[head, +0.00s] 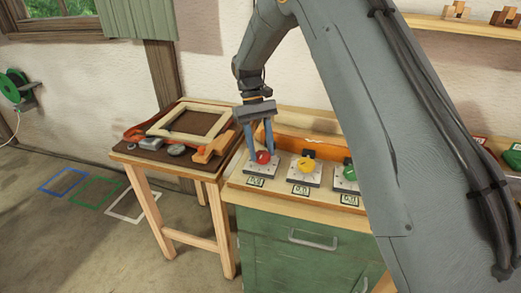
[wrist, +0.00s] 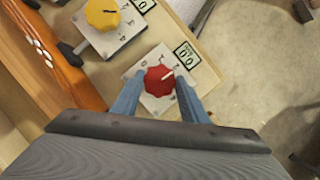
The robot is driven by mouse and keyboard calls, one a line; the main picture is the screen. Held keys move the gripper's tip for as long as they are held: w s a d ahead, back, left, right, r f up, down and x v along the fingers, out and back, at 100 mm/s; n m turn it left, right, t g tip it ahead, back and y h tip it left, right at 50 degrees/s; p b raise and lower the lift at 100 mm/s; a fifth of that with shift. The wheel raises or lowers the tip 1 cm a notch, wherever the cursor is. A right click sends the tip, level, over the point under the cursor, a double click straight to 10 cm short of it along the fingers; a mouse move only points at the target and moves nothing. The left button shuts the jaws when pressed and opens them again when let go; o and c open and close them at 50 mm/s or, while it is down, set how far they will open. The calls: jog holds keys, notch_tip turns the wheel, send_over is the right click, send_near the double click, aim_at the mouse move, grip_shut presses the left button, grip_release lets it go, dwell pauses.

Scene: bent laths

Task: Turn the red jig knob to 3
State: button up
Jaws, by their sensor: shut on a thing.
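The red jig knob (head: 263,157) sits on a pale dial plate at the left end of a row on the green cabinet's top. In the wrist view the red knob (wrist: 159,80) has a white pointer line, angled toward the upper right, near the small display. Its display (wrist: 186,55) seems to read 0.0. My gripper (head: 261,153) reaches down over the knob, with its two blue fingers on either side; in the wrist view the gripper (wrist: 158,88) is shut on the knob. Some dial marks are hidden by the fingers.
A yellow knob (head: 307,164) and a green knob (head: 350,172) stand to the right on similar plates. An orange strip (wrist: 50,50) runs behind the plates. A wooden side table (head: 120,150) with a frame and tools stands left. The floor has coloured outlines.

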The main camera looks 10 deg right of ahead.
jog(key=m+y, duration=0.1)
jog(key=m, duration=0.3)
jog(key=shift+d+m+y, duration=0.15)
jog(key=shift+m+y, duration=0.15)
jog(key=shift+y, duration=0.1)
jog(key=shift+d+m+y, duration=0.1)
jog(key=shift+m+y, duration=0.6)
jog(key=shift+m, duration=1.1)
jog(key=o, duration=1)
jog(key=shift+o, duration=0.2)
jog(key=shift+r, duration=0.1)
jog(key=b+v, duration=0.2)
jog(key=v, duration=0.5)
jog(key=shift+r, duration=0.3)
